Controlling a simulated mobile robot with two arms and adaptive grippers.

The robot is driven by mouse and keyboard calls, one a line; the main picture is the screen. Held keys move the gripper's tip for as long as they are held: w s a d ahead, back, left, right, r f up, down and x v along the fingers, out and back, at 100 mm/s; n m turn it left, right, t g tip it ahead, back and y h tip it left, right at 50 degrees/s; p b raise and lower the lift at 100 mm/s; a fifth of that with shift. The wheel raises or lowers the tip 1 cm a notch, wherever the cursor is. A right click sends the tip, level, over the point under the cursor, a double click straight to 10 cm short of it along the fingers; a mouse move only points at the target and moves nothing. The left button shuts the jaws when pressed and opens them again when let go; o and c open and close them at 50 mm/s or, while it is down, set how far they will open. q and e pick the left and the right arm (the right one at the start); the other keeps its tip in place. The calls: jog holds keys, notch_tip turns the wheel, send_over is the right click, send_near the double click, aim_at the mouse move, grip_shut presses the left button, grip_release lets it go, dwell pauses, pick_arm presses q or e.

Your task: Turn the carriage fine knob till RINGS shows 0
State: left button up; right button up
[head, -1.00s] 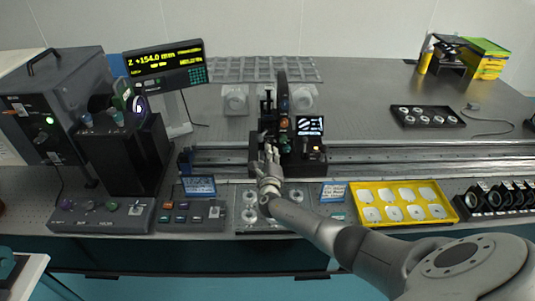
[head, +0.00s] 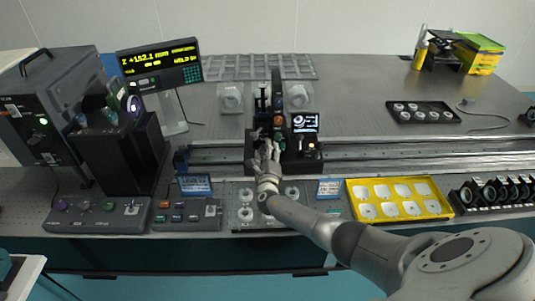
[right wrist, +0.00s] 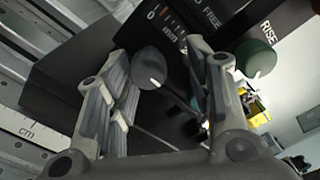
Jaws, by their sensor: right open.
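The carriage (head: 284,160) sits on the long rail and carries a small screen (head: 305,122) with a pale ring pattern; its text is too small to read. My right gripper (head: 267,150) is at the carriage's front left. In the right wrist view its fingers (right wrist: 165,90) are open, with a dark round knob (right wrist: 148,68) with a white mark between them. I cannot tell whether they touch it. A green knob (right wrist: 256,58) is beyond the right finger, near the word RISE. The readout (head: 160,65) shows about Z +152.1 mm. My left gripper is out of view.
A scale (right wrist: 25,132) runs along the rail at lower left in the wrist view. In front of the rail are control boxes (head: 187,214) and a yellow tray (head: 399,199). Black lens holders (head: 492,193) stand at right. The rail right of the carriage is clear.

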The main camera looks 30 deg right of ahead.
jog(key=v, duration=1.2)
jog(key=shift+s+d, duration=0.1)
